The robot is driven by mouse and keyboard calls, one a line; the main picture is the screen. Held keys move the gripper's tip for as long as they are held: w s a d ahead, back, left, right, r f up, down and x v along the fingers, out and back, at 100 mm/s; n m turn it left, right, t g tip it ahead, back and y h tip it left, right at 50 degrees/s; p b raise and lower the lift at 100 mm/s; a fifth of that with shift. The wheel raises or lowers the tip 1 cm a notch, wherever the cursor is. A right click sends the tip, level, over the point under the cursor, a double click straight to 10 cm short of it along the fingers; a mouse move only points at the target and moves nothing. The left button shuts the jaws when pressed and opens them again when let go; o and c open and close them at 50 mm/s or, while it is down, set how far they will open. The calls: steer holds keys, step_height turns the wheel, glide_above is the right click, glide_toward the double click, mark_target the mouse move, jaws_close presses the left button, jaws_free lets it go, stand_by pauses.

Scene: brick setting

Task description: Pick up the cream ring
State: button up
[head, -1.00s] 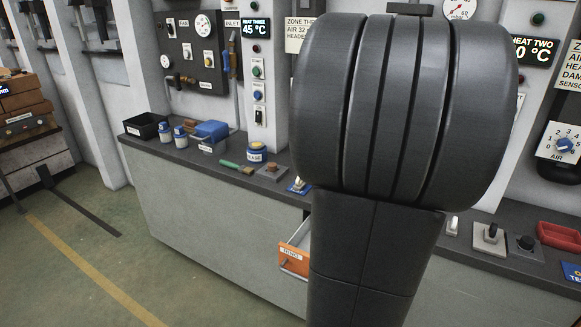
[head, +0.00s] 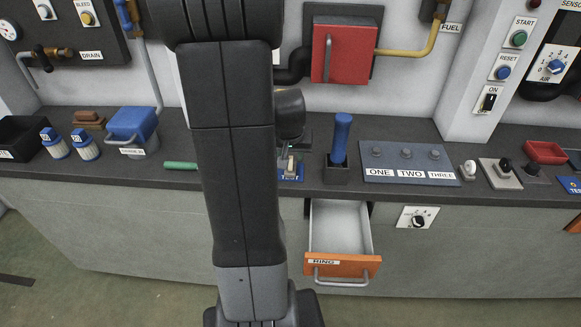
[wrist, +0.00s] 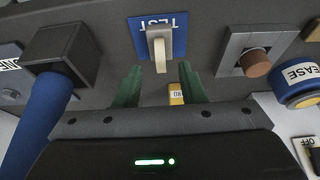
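A cream piece (wrist: 158,50) stands on a blue plate marked TEST (wrist: 176,46) in the wrist view. It looks like a ring at its near end with a bar, but its full shape is unclear. In the head view the cream piece (head: 291,167) is small and partly hidden by my arm. My gripper (wrist: 159,68) has two green fingers, spread apart and empty. Its fingertips show on either side of the lower end of the cream piece, and no contact is visible. In the head view my arm hides most of the gripper.
A blue upright handle (head: 341,140) in a dark socket stands right of the plate. A grey block with a brown knob (wrist: 256,62) and a GREASE jar (wrist: 297,88) are on the other side. An open, empty-looking RING drawer (head: 341,266) juts out below the counter (head: 238,189).

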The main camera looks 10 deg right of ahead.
mark_target(291, 159)
steer(key=shift+w+f, duration=0.2)
steer(key=shift+f, duration=0.05)
steer(key=shift+p+x, duration=0.3)
steer(key=shift+x, duration=1.95)
steer(key=shift+w+r, duration=0.1)
steer(key=shift+w, duration=0.05)
jaws_close()
